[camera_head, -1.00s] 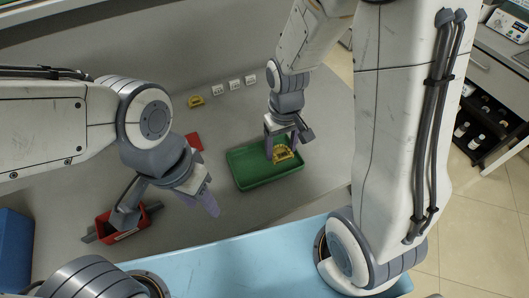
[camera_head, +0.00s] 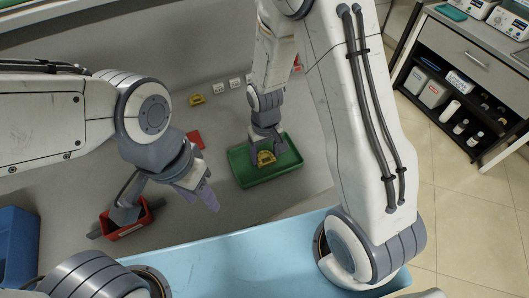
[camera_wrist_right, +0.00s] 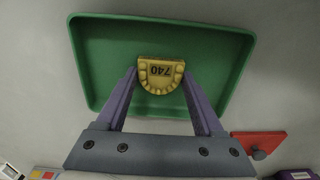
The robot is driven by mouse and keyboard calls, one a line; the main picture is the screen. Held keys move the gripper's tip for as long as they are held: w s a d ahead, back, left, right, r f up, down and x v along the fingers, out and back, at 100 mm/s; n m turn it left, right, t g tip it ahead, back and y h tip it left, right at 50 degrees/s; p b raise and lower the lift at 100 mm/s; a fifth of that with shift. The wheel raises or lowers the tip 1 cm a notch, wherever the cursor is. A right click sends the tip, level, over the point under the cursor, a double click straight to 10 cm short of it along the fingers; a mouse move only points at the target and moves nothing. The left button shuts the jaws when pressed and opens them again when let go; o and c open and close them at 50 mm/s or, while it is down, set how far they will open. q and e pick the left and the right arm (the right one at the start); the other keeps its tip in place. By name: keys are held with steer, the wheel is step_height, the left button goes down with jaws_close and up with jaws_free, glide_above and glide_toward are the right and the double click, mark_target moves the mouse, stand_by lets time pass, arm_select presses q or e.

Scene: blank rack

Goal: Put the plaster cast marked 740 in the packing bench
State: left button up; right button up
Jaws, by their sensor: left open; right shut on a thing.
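The yellow plaster cast marked 740 (camera_wrist_right: 161,76) is tooth-shaped along its rounded edge, and its number reads upside down in the right wrist view. It also shows in the head view (camera_head: 265,158). My right gripper (camera_head: 266,150) is shut on it, with one purple finger on each side. The cast is over the inside of the green tray (camera_head: 290,166); I cannot tell whether it touches the tray floor. My left gripper (camera_head: 203,194) is open and empty above the grey worktop, left of the tray.
Another yellow piece (camera_head: 196,99) lies near the back wall. A red box (camera_head: 125,232) stands at the left, and a red item (camera_head: 196,139) lies left of the tray. A light blue surface (camera_head: 230,262) lies in front. A shelved cabinet (camera_head: 455,85) stands at the right.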

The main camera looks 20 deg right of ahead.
mark_target(265, 157)
steer(key=shift+f, duration=0.25)
steer(key=o, duration=1)
steer(key=shift+r, duration=0.1)
steer(key=shift+o, duration=0.2)
step_height(265, 157, up, 12)
steer(key=b, duration=0.1)
steer(key=s+a+r+n, duration=0.2)
steer(key=s+a+r, duration=0.1)
steer(key=s, duration=0.6)
steer(key=s+a+r+n+y, duration=0.1)
steer(key=s+a+r+n, duration=0.2)
steer(key=s, duration=0.6)
steer(key=shift+s+a+r+n, duration=0.15)
steer(key=shift+s+a+n, duration=0.15)
steer(key=shift+a, duration=0.25)
